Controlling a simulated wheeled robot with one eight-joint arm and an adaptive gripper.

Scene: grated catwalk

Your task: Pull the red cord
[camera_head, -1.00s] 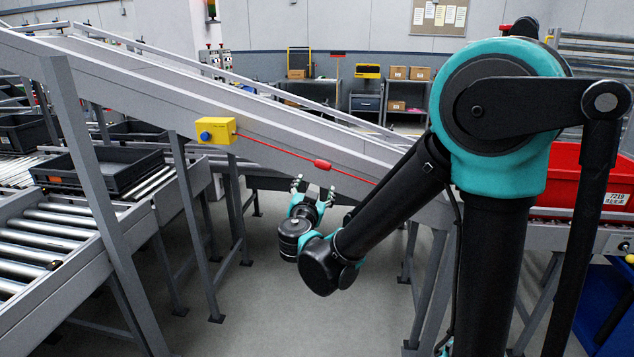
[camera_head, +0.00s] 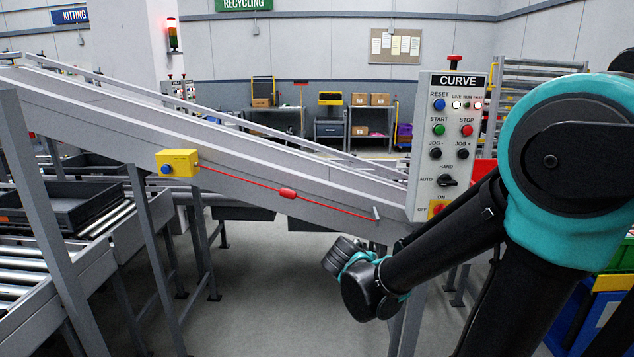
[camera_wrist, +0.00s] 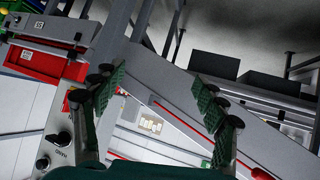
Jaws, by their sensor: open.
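The red cord (camera_head: 335,208) runs down to the right along the side of the sloping conveyor. It goes from a yellow box with a blue button (camera_head: 178,163), through a red grip piece (camera_head: 287,193), to a small metal post (camera_head: 376,213). My wrist is below and in front of the cord's lower right end in the head view, where my fingers are hidden. In the wrist view my gripper (camera_wrist: 162,93) is open, its green-padded fingers wide apart with nothing held. Beyond and between the fingers the red cord (camera_wrist: 178,119) slants down to the right, apart from the pads.
A CURVE control panel (camera_head: 448,145) with buttons stands right of the cord's end, close to my arm. The sloping conveyor (camera_head: 250,165) is behind the cord. Grey support legs (camera_head: 140,220) stand at left. Floor (camera_head: 275,285) below the cord is clear.

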